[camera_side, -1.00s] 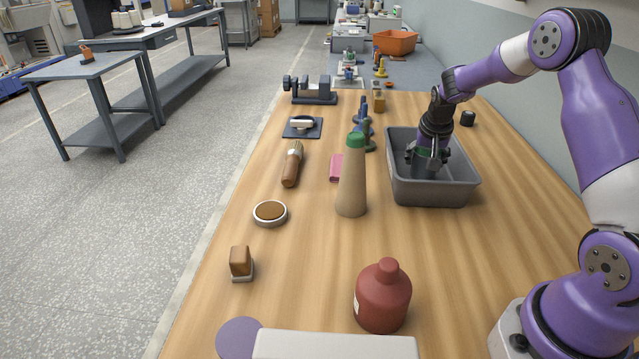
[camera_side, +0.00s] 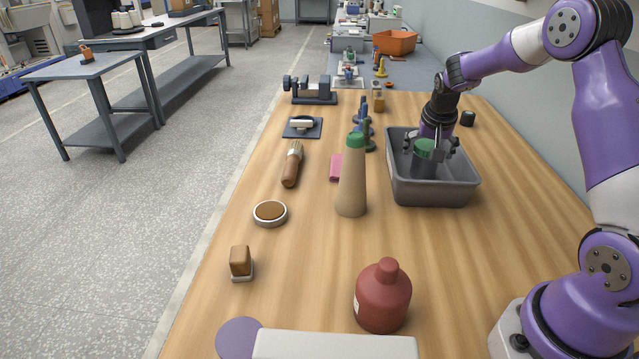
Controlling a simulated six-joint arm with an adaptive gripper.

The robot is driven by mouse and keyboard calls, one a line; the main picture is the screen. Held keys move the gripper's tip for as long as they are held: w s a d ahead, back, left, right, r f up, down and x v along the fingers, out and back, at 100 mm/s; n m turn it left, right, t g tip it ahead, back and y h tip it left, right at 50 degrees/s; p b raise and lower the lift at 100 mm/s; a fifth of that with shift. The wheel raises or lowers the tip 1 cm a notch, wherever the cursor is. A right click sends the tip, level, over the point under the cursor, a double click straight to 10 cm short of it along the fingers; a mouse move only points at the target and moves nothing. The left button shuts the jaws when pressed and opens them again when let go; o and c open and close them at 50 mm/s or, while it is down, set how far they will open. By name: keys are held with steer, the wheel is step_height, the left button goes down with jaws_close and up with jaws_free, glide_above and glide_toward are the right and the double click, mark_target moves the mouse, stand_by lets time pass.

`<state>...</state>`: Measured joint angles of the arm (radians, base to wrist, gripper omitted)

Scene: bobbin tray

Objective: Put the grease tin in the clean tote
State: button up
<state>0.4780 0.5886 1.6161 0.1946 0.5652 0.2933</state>
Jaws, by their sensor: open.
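The grey tote (camera_side: 435,196) stands on the wooden bench, in front of my arm. A dark grey tin with a green lid (camera_side: 424,158), which looks like the grease tin, is upright inside the tote. My gripper (camera_side: 439,152) is open at the tin's right and upper side, low over the tote. One finger overlaps the tin in the picture, so I cannot tell whether it touches. The tin's base is partly hidden by the tote's front wall.
A tall beige bottle with a green cap (camera_side: 352,180) stands left of the tote. A red-brown bottle (camera_side: 383,297), a round brown-topped dish (camera_side: 270,213) and a brush (camera_side: 292,166) are also on the bench.

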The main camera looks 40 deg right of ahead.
steer(key=v, duration=0.9)
steer(key=s+a+r+n+t+y, duration=0.1)
steer(key=s+a+r+n, duration=0.2)
steer(key=a, duration=0.4)
steer(key=s+a+r+n+t+y, duration=0.1)
steer(key=s+a+r+n, duration=0.15)
steer(key=a, duration=0.35)
steer(key=s+a+f+n+y, duration=0.1)
steer(key=s+a+n, duration=0.4)
steer(key=s+a, duration=0.2)
steer(key=shift+s+a+f+t+y, duration=0.3)
steer(key=shift+s+a+t, duration=0.1)
steer(key=shift+s, duration=0.4)
